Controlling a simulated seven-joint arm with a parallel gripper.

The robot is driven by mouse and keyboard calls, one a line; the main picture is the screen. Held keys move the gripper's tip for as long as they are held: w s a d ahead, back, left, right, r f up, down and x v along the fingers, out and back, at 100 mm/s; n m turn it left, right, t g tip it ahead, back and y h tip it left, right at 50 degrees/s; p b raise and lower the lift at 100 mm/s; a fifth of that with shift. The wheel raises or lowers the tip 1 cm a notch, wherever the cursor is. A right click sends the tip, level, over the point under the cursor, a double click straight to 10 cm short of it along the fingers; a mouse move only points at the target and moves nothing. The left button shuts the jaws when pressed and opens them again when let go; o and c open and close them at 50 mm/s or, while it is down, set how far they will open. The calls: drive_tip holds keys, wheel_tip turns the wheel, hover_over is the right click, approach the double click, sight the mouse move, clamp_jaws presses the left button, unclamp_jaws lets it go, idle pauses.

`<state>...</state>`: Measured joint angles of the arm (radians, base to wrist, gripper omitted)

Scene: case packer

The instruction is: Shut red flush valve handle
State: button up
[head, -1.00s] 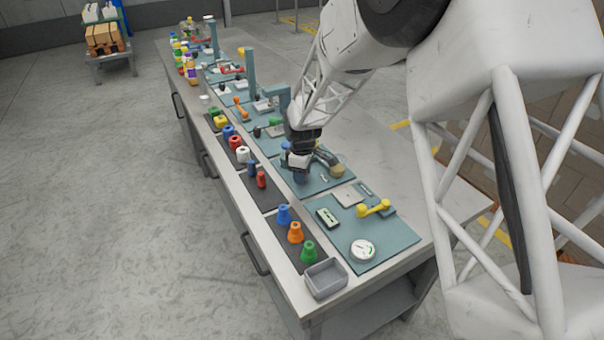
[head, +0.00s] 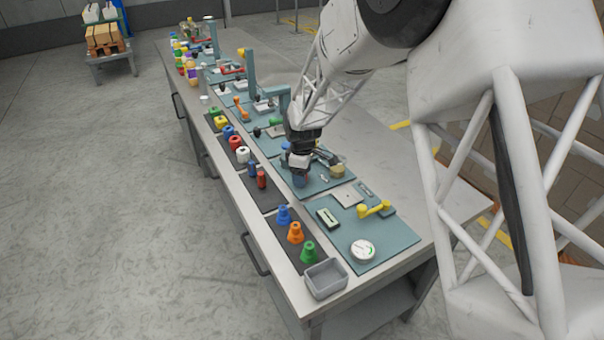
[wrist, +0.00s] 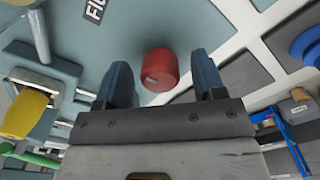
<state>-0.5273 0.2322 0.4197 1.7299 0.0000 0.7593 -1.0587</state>
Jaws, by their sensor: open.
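In the wrist view a short red cylindrical piece (wrist: 158,66) with a small pale mark stands in front of my gripper, between the lines of its two dark blue fingers. I take it for the red handle, but cannot see how it joins the valve. My gripper (head: 300,181) is open and points down over a teal panel in the middle of the bench. Gaps show between the red piece and both fingers. In the head view my gripper hides this spot. Another red lever (head: 232,70) lies on a panel farther along the bench.
A yellow handle (head: 374,209) and a round white gauge (head: 362,249) are on the nearest panel. Blue, orange and green cones line the left side. A grey bin (head: 326,279) stands at the bench's near corner. In the wrist view, partly cut lettering shows on the panel.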

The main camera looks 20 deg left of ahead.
drive_tip(key=shift+r, duration=0.1)
drive_tip(key=shift+r, duration=3.8)
drive_tip(key=shift+d, duration=0.1)
drive_tip(key=shift+d+r, duration=0.2)
drive_tip(key=shift+r, duration=0.05)
drive_tip(key=s+d+r+m+t, duration=0.1)
drive_tip(key=s+d+r+m, duration=0.55)
drive_tip(key=d, duration=0.55)
drive_tip(key=s+d+r+m, duration=0.3)
drive_tip(key=s+d+r, duration=0.55)
drive_tip(key=d, duration=0.35)
drive_tip(key=s+d+m, duration=0.4)
drive_tip(key=s+d, duration=0.3)
drive_tip(key=s, duration=0.4)
drive_tip(key=s+d+r+m+t, duration=0.1)
drive_tip(key=s+d+m, duration=0.4)
drive_tip(key=s+d, duration=0.3)
drive_tip(key=s, duration=0.4)
drive_tip(key=shift+s+d+t, duration=0.2)
drive_tip(key=shift+s+t, duration=0.05)
drive_tip(key=shift+t, duration=0.05)
